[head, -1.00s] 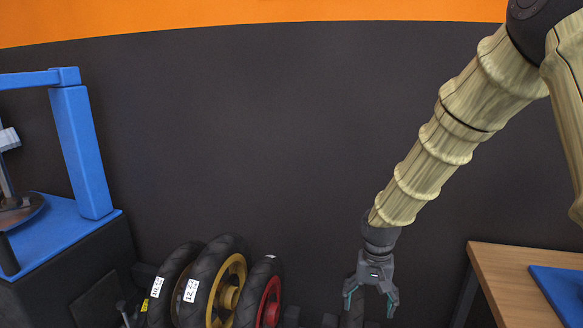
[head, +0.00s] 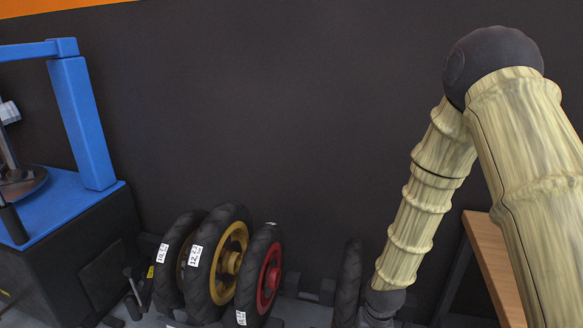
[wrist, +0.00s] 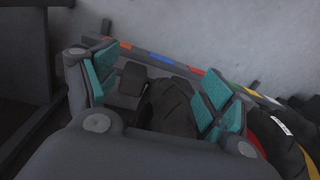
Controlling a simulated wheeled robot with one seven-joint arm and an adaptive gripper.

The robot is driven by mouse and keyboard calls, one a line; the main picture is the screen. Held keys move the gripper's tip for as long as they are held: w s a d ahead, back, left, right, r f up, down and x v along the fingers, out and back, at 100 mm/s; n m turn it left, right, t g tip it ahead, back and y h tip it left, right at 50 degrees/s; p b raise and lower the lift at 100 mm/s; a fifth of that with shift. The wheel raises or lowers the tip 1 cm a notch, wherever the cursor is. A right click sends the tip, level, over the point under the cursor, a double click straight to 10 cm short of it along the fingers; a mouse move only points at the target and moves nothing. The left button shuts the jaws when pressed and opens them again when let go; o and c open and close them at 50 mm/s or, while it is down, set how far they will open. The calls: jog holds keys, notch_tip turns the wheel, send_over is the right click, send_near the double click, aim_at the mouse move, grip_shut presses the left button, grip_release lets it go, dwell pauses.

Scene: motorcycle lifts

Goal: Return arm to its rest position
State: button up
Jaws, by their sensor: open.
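My arm shows at the right of the head view, its upper part close to the camera and its forearm hanging down toward the floor. My gripper is below the lower edge of the head view; only the dark wrist part shows there. In the wrist view my gripper (wrist: 158,92) has its two teal-padded fingers spread wide apart, with nothing held between them. A black tire (wrist: 172,105) shows behind and between the fingers, apart from them as far as I can tell.
Tires with a yellow wheel (head: 230,262) and a red wheel (head: 268,278) stand by the dark wall (head: 290,120). Another black tire (head: 348,285) stands near my forearm. A blue machine (head: 85,130) is at left, a wooden table (head: 492,265) at right. The upper middle is clear.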

jog(key=s+d+f+n, duration=0.1)
jog(key=s+f, duration=0.4)
jog(key=s, duration=0.4)
jog(key=s+d+f, duration=0.1)
jog(key=s+f, duration=0.4)
jog(key=s, duration=0.3)
jog(key=s+d+f+n, duration=0.1)
jog(key=s+d+f, duration=0.1)
jog(key=s+f, duration=0.5)
notch_tip(320, 180, up, 19)
jog(key=s+h+p, duration=0.1)
jog(key=s+p, duration=0.1)
jog(key=p, duration=1.5)
jog(key=shift+f, duration=0.2)
jog(key=shift+s, duration=0.1)
